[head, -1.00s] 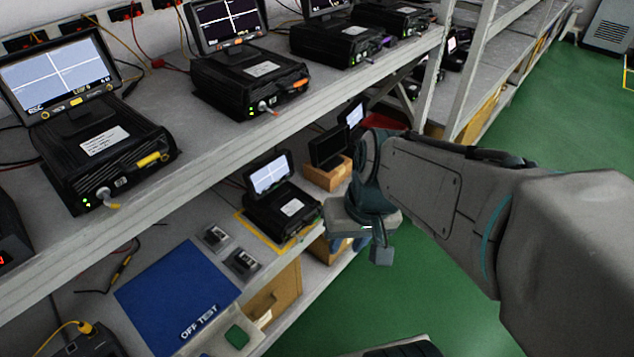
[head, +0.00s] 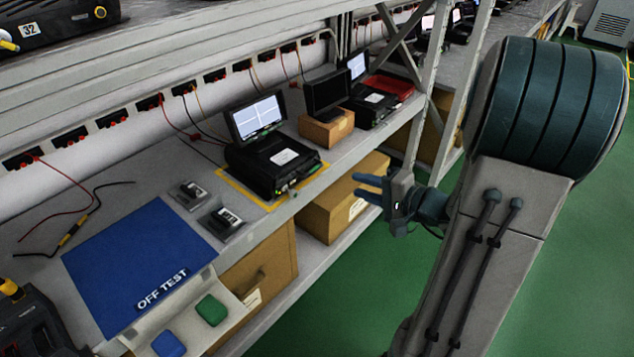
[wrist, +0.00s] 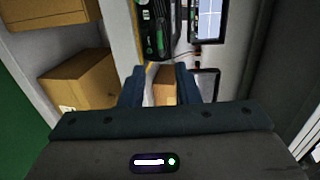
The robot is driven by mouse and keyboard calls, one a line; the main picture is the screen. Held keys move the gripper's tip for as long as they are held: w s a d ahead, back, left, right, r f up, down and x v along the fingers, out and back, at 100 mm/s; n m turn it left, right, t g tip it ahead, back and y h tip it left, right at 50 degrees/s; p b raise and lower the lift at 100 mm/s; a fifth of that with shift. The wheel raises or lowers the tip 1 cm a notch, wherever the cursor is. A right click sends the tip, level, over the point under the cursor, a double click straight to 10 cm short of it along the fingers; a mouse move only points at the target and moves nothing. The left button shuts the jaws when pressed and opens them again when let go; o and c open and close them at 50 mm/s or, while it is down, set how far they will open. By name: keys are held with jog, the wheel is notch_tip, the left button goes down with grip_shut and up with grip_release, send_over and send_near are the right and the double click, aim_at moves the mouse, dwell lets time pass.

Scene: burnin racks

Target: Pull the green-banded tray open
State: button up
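A black unit (head: 270,165) with a lit screen (head: 257,116) sits inside a yellow outline on the lower bench. A small green mark shows at its front right corner in the head view. In the wrist view the black unit (wrist: 157,28) has a green strip on its front. I cannot tell for certain whether this is the green-banded tray; no tray stands pulled out. My gripper (head: 364,188) is open and empty, in front of the bench edge and right of the unit, apart from it. In the wrist view its two fingers (wrist: 160,86) stand apart.
Cardboard boxes (head: 343,205) sit on the shelf below. A small box (head: 327,130) with a dark screen stands right of the unit. A blue OFF TEST mat (head: 135,255) lies to the left. A rack post (head: 425,120) stands behind my gripper. Green floor is clear in front.

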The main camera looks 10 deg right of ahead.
jog(key=b+x, duration=0.2)
jog(key=x, duration=1.1)
jog(key=shift+w, duration=0.45)
grip_shut()
